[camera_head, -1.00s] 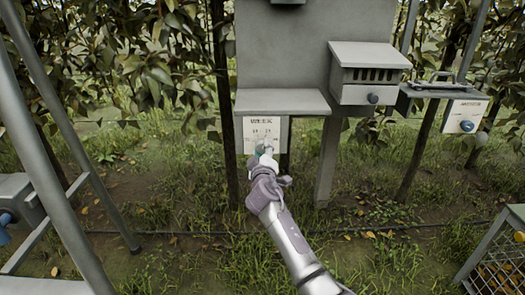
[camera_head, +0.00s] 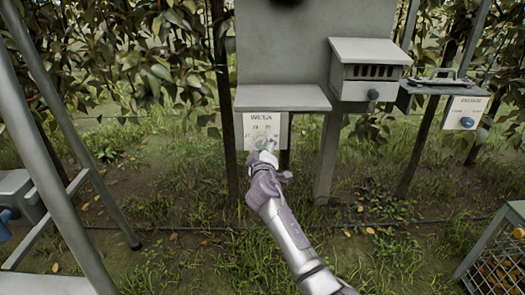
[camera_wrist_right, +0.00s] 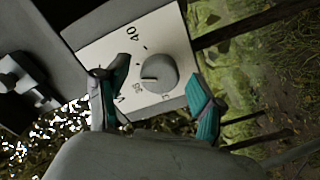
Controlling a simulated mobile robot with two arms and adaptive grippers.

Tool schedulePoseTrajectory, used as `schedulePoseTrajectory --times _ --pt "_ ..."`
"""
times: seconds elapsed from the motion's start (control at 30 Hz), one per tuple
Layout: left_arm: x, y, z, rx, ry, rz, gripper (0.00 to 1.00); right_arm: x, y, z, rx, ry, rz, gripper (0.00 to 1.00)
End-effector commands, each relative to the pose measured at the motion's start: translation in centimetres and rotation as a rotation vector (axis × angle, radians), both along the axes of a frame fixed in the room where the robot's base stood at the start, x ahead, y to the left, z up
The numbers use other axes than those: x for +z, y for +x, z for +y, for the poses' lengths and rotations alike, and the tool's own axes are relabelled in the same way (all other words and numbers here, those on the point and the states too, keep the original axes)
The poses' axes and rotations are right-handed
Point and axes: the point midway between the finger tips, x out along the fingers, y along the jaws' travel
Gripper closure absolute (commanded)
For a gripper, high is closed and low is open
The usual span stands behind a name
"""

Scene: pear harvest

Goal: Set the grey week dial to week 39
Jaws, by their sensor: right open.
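The grey week dial (camera_wrist_right: 160,73) is a round knob on a white plate (camera_wrist_right: 179,42) with black numbers. In the right wrist view, "40" and "38" show beside it, and a dark mark on the knob points left, close to the "38" side. In the head view, the plate headed WEEK (camera_head: 262,119) hangs under a grey hood, and my gripper hides the dial. My right gripper (camera_head: 264,154) is open in front of the plate's lower part. Its teal fingers (camera_wrist_right: 161,76) stand on either side of the dial, with gaps visible. My left gripper is out of view.
A grey hood (camera_head: 282,98) juts out above the plate. A grey ladder-like frame (camera_head: 70,180) stands left, and a crate (camera_head: 497,262) lower right.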

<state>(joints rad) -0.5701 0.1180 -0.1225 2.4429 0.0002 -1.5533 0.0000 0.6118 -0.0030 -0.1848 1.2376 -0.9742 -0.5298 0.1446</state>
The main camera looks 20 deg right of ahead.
Motion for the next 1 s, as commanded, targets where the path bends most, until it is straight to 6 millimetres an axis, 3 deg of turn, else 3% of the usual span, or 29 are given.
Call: schedulePoseTrajectory --times 0.17,0.6,0.8,1.0 --pt "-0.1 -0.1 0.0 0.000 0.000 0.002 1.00 -0.1 -1.6 0.5 0.001 0.002 0.000 0.32" --pt "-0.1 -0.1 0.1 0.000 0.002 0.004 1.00 -0.1 -9.9 2.9 0.001 0.001 0.001 0.32" --pt "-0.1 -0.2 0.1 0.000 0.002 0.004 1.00 0.0 -11.3 3.3 0.001 0.001 -0.001 0.32" --pt "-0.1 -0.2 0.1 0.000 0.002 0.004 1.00 0.0 -11.5 3.3 0.001 0.000 -0.001 0.32"
